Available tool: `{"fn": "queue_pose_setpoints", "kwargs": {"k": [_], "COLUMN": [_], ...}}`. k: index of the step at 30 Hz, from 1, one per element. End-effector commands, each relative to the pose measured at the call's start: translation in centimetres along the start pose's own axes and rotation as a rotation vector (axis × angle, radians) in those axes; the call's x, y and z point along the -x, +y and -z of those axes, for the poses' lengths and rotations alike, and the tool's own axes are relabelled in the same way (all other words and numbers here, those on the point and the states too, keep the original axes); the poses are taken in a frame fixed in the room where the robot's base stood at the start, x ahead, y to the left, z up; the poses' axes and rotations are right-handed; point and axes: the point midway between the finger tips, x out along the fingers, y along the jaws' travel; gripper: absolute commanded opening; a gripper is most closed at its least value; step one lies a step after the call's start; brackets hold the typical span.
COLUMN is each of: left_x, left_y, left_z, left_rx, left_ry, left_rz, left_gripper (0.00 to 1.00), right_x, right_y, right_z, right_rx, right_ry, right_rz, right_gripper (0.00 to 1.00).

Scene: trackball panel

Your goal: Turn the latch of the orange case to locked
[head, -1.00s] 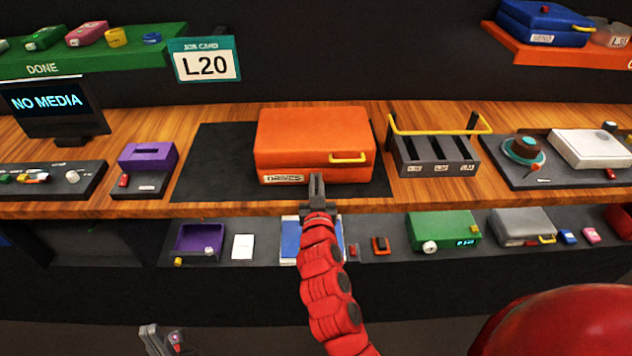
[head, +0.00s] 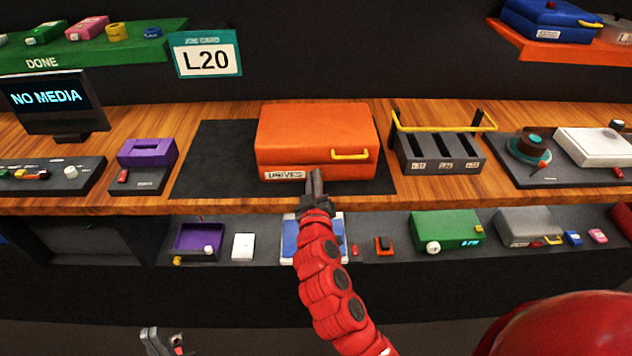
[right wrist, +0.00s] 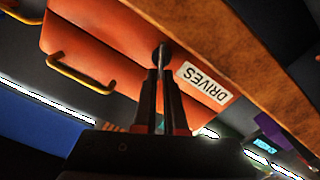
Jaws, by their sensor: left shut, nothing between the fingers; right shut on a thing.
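The orange case (head: 312,135) lies closed on a dark mat, with a yellow handle (head: 350,155) and a DRIVES label (head: 285,175) on its front. In the right wrist view the case (right wrist: 110,40) shows a dark round latch base (right wrist: 158,54) beside the label, with a thin grey latch tab (right wrist: 163,62). My right gripper (head: 315,183) is at the case's front, shut on the latch tab; its fingers also show in the right wrist view (right wrist: 163,78). The fingers hide the latch in the head view. My left gripper (head: 165,342) is shut and empty, low at the bottom edge.
A rack with a yellow rail (head: 440,150) stands right of the case, and a purple box (head: 147,155) stands left. A lower shelf holds a green device (head: 445,228), a grey case (head: 525,225) and small items. The dark mat (head: 215,165) is bare left of the case.

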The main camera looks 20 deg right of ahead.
Motion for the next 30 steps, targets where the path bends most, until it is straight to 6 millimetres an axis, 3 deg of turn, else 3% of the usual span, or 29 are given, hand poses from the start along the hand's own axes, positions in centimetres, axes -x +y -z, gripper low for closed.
{"fn": "queue_pose_setpoints", "kwargs": {"k": [30], "left_x": [0.7], "left_y": [0.0], "left_z": [-0.1], "left_rx": [0.0], "left_ry": [0.0], "left_rz": [0.0], "left_gripper": [0.0], "right_x": [0.1], "right_y": [-1.6], "right_z": [-0.7], "right_rx": [0.908], "right_ry": [0.003], "right_rz": [0.002], "right_gripper": [0.0]}}
